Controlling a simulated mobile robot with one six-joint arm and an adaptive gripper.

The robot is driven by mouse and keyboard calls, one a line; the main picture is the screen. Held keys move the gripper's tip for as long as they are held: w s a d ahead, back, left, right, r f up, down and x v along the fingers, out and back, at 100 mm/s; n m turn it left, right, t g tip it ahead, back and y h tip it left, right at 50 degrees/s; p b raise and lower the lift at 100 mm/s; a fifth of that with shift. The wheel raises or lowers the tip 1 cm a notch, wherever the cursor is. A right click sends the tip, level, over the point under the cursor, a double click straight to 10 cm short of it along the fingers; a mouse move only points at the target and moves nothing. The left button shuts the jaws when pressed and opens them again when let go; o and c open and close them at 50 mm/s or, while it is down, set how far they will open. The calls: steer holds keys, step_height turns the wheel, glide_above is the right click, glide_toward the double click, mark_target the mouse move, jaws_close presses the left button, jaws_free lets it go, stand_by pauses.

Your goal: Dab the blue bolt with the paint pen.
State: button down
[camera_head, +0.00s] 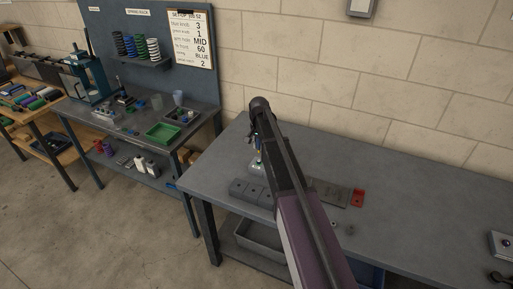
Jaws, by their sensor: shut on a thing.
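My gripper (256,146) hangs below the end of my arm, over the left part of the grey workbench (410,199). It is small and partly hidden by my arm. It is shut on a slim thing that I take to be the paint pen; the pen's shape is not clear. Small blue and yellowish specks show just below the gripper, above a pale small piece (256,168). I cannot tell whether a speck is the blue bolt, or whether the pen touches anything.
A grey block with holes (250,191) lies near the bench's front edge. A grey plate (332,192) and a red block (357,198) lie right of my arm. A small box with a button (503,244) sits far right. A second bench with a green tray (162,133) stands left.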

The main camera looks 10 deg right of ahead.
steer(key=shift+f, duration=0.2)
steer(key=shift+f+b, duration=1.45)
steer(key=shift+b, duration=0.2)
steer(key=shift+s, duration=0.1)
steer(key=shift+f+b, duration=0.55)
steer(key=shift+f, duration=0.05)
stand_by(0.5)
steer(key=shift+r+p, duration=0.45)
steer(key=shift+r, duration=0.05)
steer(key=shift+f+b, duration=0.65)
stand_by(0.9)
steer(key=shift+r, duration=0.15)
steer(key=shift+r+p, duration=0.55)
steer(key=shift+p, duration=0.15)
